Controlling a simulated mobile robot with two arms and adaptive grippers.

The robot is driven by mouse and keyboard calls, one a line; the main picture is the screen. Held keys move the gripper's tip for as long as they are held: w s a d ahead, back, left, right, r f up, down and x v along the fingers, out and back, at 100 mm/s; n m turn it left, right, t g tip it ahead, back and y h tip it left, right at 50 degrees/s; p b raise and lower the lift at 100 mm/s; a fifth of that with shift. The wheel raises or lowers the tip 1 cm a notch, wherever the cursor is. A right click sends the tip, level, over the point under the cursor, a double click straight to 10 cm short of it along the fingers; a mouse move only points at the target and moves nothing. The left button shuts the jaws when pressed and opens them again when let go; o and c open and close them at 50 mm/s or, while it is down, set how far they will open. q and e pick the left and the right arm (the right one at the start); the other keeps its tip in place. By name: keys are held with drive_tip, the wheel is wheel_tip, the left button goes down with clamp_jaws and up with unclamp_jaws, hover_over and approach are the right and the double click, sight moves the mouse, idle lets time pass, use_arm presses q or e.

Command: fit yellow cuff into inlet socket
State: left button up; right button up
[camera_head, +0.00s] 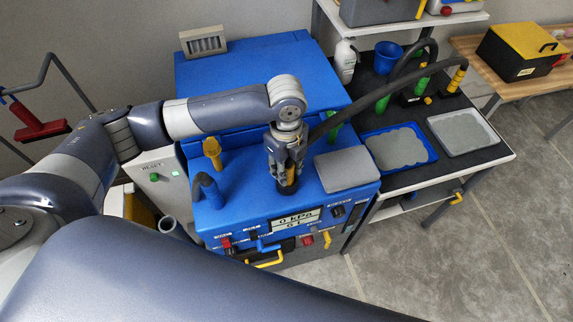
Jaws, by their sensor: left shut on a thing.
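My left gripper (288,172) points down over the top of the blue machine (240,215) and is shut on the end of a dark hose (350,112). A strip of the yellow cuff (291,176) shows between its fingers. A black round part (286,190), which looks like the inlet socket, is directly below the fingertips. The gripper hides most of the cuff, and I cannot tell whether the cuff is inside the socket or just above it. My right gripper is not in view.
A grey flat pad (346,171) lies close to the right of the gripper. A yellow fitting (212,150) and a dark blue bent pipe (207,188) stand to the left. The hose runs to the black bench (470,152), which holds a blue tray (431,158) and a pale tray (490,142).

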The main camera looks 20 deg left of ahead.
use_arm(q)
drive_tip(key=o, duration=1.1)
drive_tip(key=shift+f, duration=0.1)
drive_tip(key=shift+r, duration=0.25)
wheel_tip(320, 180, up, 10)
drive_tip(key=shift+r+b, duration=0.2)
drive_tip(key=shift+b, duration=0.95)
drive_tip(key=shift+r, duration=0.7)
